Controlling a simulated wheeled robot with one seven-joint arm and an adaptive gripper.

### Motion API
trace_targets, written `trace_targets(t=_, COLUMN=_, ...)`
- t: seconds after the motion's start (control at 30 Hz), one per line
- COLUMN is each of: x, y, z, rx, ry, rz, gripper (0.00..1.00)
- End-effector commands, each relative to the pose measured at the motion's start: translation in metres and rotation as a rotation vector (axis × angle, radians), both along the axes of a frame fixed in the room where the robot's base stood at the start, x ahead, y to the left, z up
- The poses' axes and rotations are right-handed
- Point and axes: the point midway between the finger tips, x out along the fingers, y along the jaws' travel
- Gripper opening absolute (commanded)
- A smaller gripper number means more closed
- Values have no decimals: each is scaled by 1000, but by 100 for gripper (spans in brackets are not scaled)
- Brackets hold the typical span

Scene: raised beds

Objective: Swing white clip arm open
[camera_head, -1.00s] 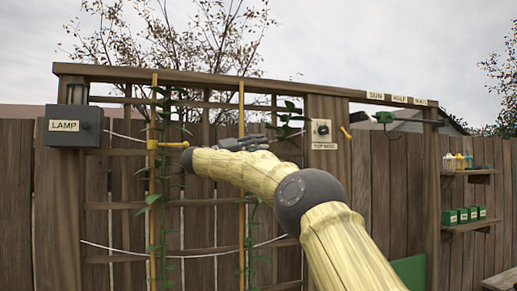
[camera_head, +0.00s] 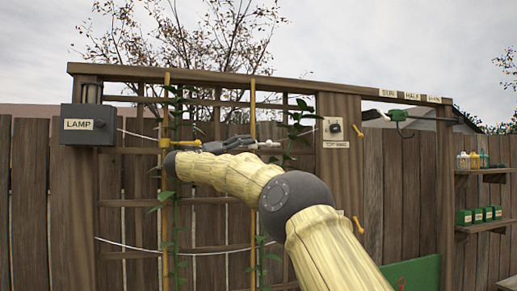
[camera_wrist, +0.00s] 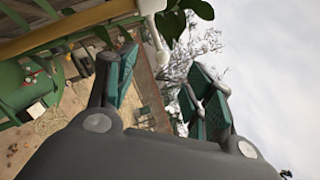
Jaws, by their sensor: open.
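The white clip (camera_wrist: 151,5) is at the top of the wrist view, beside a yellow cane (camera_wrist: 75,28). Its thin white arm (camera_wrist: 156,38) hangs down from it and ends in a rounded tip. My gripper (camera_wrist: 165,75) is open, with the arm's tip appearing between its two green-padded fingers, nearer the left one. I cannot tell whether they touch. In the head view, my gripper (camera_head: 248,144) points right, with a small white piece, seemingly the clip (camera_head: 269,144), just beyond its fingertips. Leaves and my gripper partly crowd the clip.
The trellis has a top rail (camera_head: 220,80), wires and climbing plants. A yellow clip (camera_head: 166,143) grips the left cane. A grey LAMP box (camera_head: 88,125) is at left, a switch plate (camera_head: 334,130) on the post at right. Shelves (camera_head: 482,227) stand far right.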

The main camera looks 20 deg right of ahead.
Motion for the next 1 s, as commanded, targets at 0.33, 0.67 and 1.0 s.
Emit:
trace_targets(t=0.33, x=-4, y=33, z=-6, rx=-1, ry=-1, rz=1, gripper=53)
trace_targets(t=0.67, x=-4, y=34, z=-7, rx=-1, ry=-1, rz=1, gripper=53)
trace_targets(t=1.0, x=-4, y=33, z=-7, rx=-2, ry=0, rz=-1, gripper=53)
